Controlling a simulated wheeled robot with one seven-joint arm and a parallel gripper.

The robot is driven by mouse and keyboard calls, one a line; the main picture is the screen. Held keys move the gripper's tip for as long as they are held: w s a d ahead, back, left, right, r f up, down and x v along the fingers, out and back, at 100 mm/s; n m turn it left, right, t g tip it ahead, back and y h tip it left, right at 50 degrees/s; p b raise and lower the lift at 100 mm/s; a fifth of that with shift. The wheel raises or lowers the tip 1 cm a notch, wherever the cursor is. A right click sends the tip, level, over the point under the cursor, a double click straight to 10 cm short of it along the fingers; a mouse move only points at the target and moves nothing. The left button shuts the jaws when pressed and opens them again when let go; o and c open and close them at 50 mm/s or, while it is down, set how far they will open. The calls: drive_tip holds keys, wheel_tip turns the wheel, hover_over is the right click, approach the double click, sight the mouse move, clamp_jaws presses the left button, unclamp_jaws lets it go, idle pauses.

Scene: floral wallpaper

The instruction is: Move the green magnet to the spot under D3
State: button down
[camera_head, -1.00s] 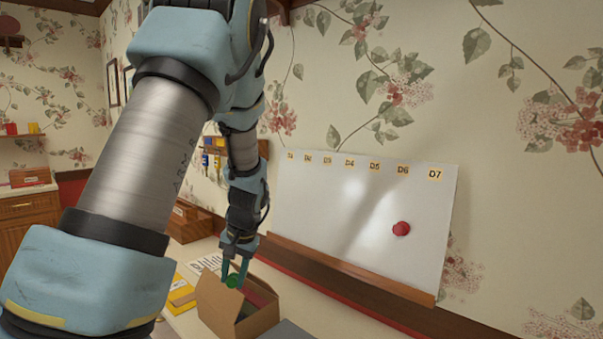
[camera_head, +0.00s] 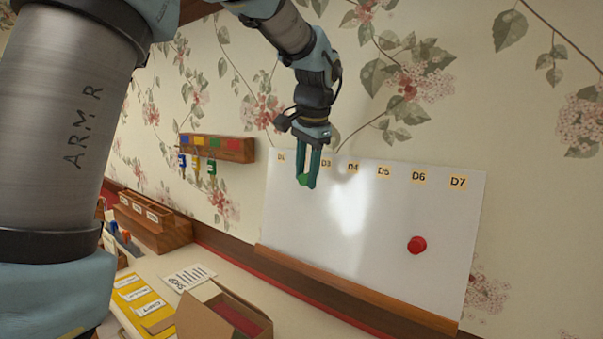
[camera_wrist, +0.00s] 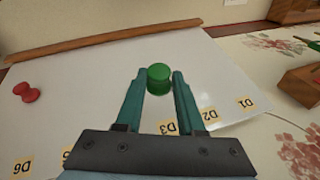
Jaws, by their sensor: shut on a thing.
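My gripper (camera_head: 308,180) is shut on the green magnet (camera_head: 302,180), which sits between the fingertips. In the wrist view the green magnet (camera_wrist: 159,77) shows between the fingers against the whiteboard (camera_wrist: 110,90). In the head view my gripper is in front of the upper left of the whiteboard (camera_head: 390,250), covering the D2 label. The D3 label (camera_head: 326,162) is just right of the fingers; in the wrist view the D3 label (camera_wrist: 167,127) shows between them. I cannot tell whether the magnet touches the board.
A red magnet (camera_head: 417,245) is on the board, lower right. A wooden ledge (camera_head: 350,290) runs along its bottom. A key rack (camera_head: 217,147) hangs to the left. An open cardboard box (camera_head: 205,322) and a yellow folder (camera_head: 140,300) lie on the desk below.

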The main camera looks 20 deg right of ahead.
drive_tip(key=shift+w+d+f+p, duration=0.15)
drive_tip(key=shift+w+d+p, duration=0.25)
drive_tip(key=shift+d, duration=0.35)
drive_tip(key=shift+w+d+f+p, duration=0.2)
drive_tip(key=shift+w+d+p, duration=0.2)
drive_tip(key=shift+d, duration=0.4)
drive_tip(key=shift+w+d+f+p, duration=0.15)
drive_tip(key=shift+w+d+p, duration=0.15)
drive_tip(key=shift+w+d, duration=0.35)
drive_tip(key=shift+d, duration=0.3)
unclamp_jaws()
idle(0.4)
drive_tip(key=p+v, duration=0.3)
drive_tip(key=v, duration=0.4)
drive_tip(key=shift+p, duration=0.4)
